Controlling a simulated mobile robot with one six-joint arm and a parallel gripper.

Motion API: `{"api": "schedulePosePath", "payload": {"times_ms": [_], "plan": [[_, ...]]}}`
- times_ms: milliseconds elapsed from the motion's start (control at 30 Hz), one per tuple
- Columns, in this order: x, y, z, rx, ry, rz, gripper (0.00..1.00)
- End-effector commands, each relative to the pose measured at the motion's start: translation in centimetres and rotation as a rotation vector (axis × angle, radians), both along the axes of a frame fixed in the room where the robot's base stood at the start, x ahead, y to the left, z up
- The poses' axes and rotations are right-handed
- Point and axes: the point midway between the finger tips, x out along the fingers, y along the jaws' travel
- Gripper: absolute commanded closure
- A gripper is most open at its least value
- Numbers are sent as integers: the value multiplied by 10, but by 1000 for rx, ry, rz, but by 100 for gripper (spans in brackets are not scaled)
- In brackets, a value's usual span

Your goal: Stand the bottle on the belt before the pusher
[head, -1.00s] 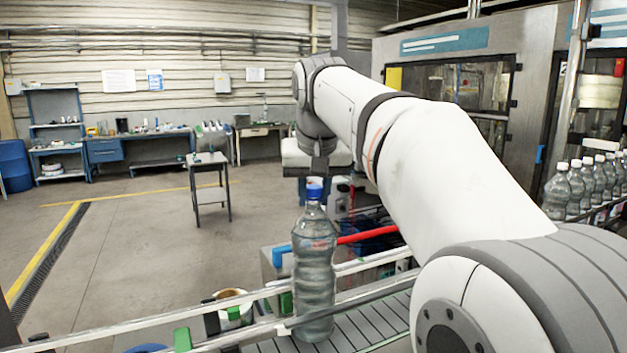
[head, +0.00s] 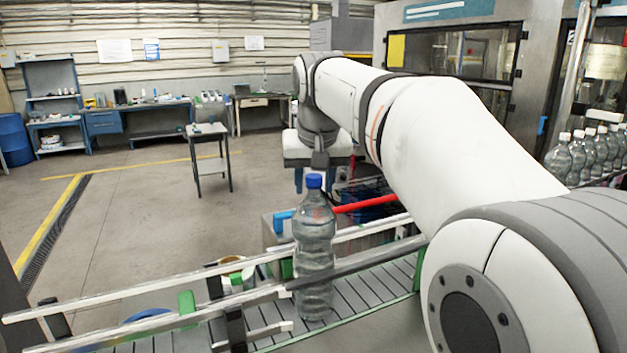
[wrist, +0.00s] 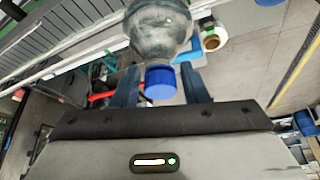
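A clear bottle with a blue cap (head: 314,245) stands upright, its base over the slatted belt (head: 368,287). My gripper (head: 318,180) is at the height of the bottle's top. In the wrist view, my gripper's two blue fingers (wrist: 160,86) are apart, with the blue cap (wrist: 161,81) between them. A narrow gap shows on each side of the cap, so the gripper looks open. I cannot make out which part is the pusher. A red bar (head: 368,203) lies behind the bottle, with a blue piece (head: 282,221) to its left.
Metal guide rails (head: 120,300) run along the belt, with green blocks (head: 187,302) on them. A roll (head: 236,270) lies left of the bottle. More bottles (head: 590,155) stand in a row at right beside the machine. The floor at left is mostly open around a small table (head: 209,135).

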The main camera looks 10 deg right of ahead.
Motion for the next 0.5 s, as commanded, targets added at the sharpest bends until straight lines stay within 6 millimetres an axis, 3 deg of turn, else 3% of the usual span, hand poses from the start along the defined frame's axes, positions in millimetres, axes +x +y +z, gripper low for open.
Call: {"api": "schedulePosePath", "payload": {"times_ms": [333,500], "plan": [[0,0,2,0,0,-1,52],[-5,0,16,0,-3,-1,52]]}}
